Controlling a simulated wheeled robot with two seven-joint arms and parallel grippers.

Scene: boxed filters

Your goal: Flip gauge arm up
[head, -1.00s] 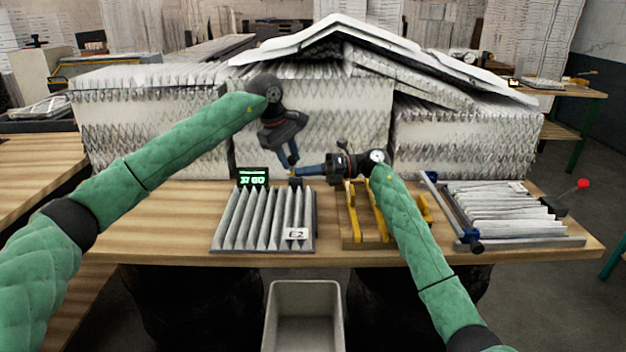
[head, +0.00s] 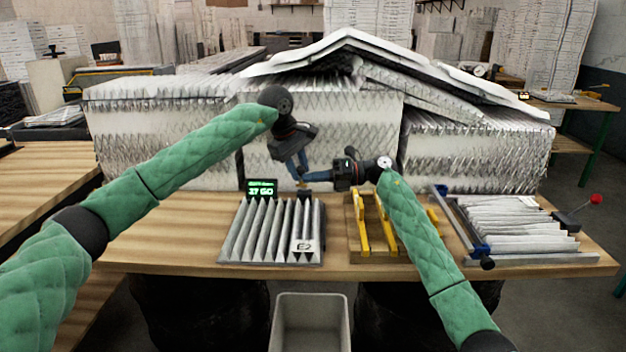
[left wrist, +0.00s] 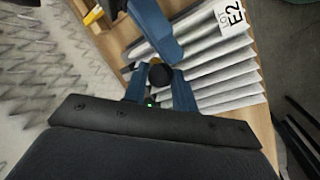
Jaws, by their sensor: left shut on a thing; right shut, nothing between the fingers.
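My left gripper (head: 301,178) reaches down behind the pleated filter's right half. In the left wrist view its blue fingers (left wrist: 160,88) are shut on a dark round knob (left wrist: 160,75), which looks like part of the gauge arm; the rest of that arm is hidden. My right gripper (head: 306,177) is shut and empty, pointing left with its tips close to the left fingers; I cannot tell whether they touch. Its blue finger shows in the left wrist view (left wrist: 155,28). A small display (head: 262,188) with green text reading GO stands behind the filter's left half.
The grey pleated filter (head: 260,232) with an E2 label lies on the wooden bench (head: 160,235). A yellow-barred fixture (head: 362,225) and another framed filter (head: 520,228) lie right. Stacked filters (head: 330,120) wall off the back. An open bin (head: 310,305) stands in front.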

